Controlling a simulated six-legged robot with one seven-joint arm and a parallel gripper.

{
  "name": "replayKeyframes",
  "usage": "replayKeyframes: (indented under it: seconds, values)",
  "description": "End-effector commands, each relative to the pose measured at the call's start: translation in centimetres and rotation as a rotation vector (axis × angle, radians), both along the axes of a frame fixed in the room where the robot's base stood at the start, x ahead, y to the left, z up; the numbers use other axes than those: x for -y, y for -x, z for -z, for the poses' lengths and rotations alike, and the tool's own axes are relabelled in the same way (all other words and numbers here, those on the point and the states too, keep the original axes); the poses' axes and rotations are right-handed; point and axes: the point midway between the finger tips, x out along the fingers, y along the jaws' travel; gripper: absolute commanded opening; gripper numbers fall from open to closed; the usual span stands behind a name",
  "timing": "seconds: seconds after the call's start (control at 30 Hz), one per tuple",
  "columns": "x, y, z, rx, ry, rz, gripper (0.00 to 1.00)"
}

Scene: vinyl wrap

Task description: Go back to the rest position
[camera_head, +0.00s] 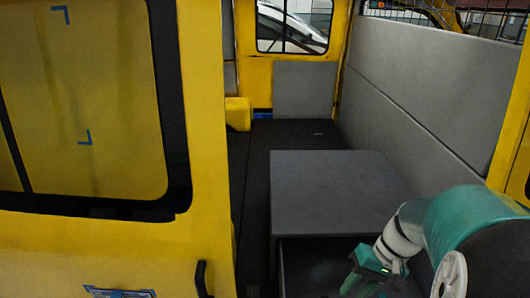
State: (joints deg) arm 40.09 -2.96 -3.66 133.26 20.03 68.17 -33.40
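My arm reaches in from the lower right corner of the head camera view, in teal and white. The green and dark end of the arm, with my gripper (368,275), points down in front of the grey box. Its fingers are not clearly visible, so I cannot tell whether it is open, shut or holding anything.
A yellow van side with a window panel (80,95) bearing blue corner marks fills the left. A blue-patterned piece (120,293) sits low on it. A dark grey box (340,190) stands inside on the dark floor (300,133). Grey panels (430,85) line the right wall.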

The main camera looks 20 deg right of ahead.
Motion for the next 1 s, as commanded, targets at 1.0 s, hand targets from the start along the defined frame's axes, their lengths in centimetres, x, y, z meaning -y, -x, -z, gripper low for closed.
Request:
replayKeyframes:
  seconds: [1.0]
  values:
    - [-15.6, -1.1, -12.4, 0.540, 0.520, -0.244, 0.33]
